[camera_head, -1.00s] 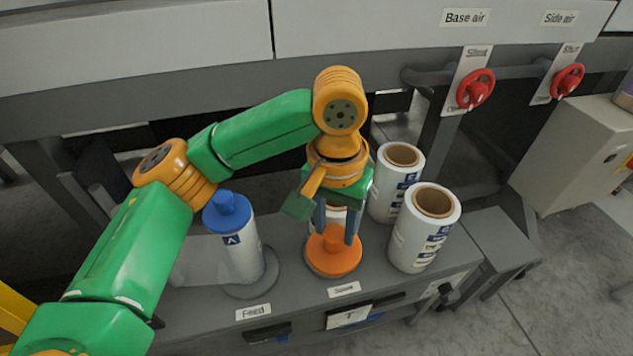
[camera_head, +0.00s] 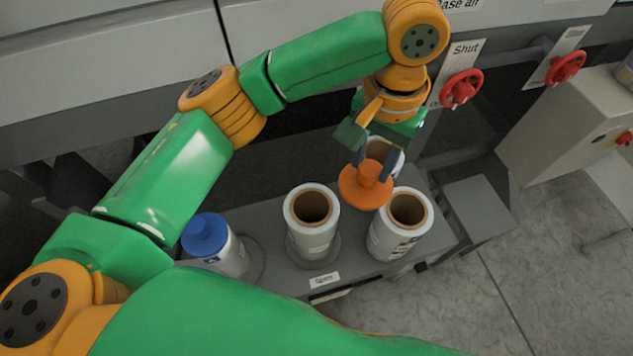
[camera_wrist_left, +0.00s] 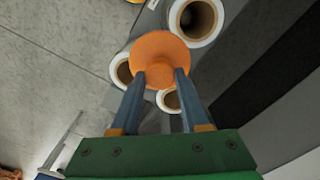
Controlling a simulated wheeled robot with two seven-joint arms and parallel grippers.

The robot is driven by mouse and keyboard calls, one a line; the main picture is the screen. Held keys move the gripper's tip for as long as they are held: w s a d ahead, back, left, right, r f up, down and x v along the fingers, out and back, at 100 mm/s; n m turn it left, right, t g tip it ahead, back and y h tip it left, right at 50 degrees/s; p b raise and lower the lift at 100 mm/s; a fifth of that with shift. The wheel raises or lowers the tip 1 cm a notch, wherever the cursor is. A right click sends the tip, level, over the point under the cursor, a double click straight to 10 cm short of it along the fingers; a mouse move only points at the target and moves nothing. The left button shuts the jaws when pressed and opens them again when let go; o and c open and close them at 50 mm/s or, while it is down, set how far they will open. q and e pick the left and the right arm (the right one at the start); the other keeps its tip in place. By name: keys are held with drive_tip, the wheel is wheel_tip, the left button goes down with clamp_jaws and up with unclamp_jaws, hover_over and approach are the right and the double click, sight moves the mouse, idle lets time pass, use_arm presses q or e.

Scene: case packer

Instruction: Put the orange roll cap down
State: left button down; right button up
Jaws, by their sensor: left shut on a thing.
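The orange roll cap (camera_head: 362,190) is a flat disc with a knob on top. My left gripper (camera_head: 376,168) is shut on its knob and holds it above the rolls at the right of the shelf. The cap also shows in the left wrist view (camera_wrist_left: 159,52), between the two blue-grey fingers (camera_wrist_left: 158,88). An uncapped white roll (camera_head: 312,225) with a brown core stands behind the "Spare" label. My right gripper is not in view.
Two more white rolls stand at the right, one in front (camera_head: 400,235) and one behind, partly hidden by the gripper. A blue-capped roll (camera_head: 212,240) stands at the left. Red valve wheels (camera_head: 461,90) are at the upper right.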

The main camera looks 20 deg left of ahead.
sight(343, 182)
use_arm(q)
drive_tip(key=a, duration=0.1)
drive_tip(key=s+a, duration=0.1)
drive_tip(key=a+f, duration=0.1)
drive_tip(key=shift+s+a, duration=0.15)
drive_tip(key=shift+a, duration=0.25)
drive_tip(key=a+f, duration=0.5)
drive_tip(key=f, duration=0.4)
drive_tip(key=shift+s+a+f+p, duration=0.3)
drive_tip(key=shift+s+a+p, duration=0.05)
drive_tip(key=shift+p, duration=0.05)
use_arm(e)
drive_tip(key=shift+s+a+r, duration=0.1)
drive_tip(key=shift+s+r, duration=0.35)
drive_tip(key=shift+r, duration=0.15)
use_arm(q)
drive_tip(key=shift+f, duration=0.1)
drive_tip(key=shift+c, duration=2)
unclamp_jaws()
drive_tip(key=shift+w, duration=0.1)
wheel_tip(343, 182, up, 12)
drive_tip(key=shift+p, duration=0.3)
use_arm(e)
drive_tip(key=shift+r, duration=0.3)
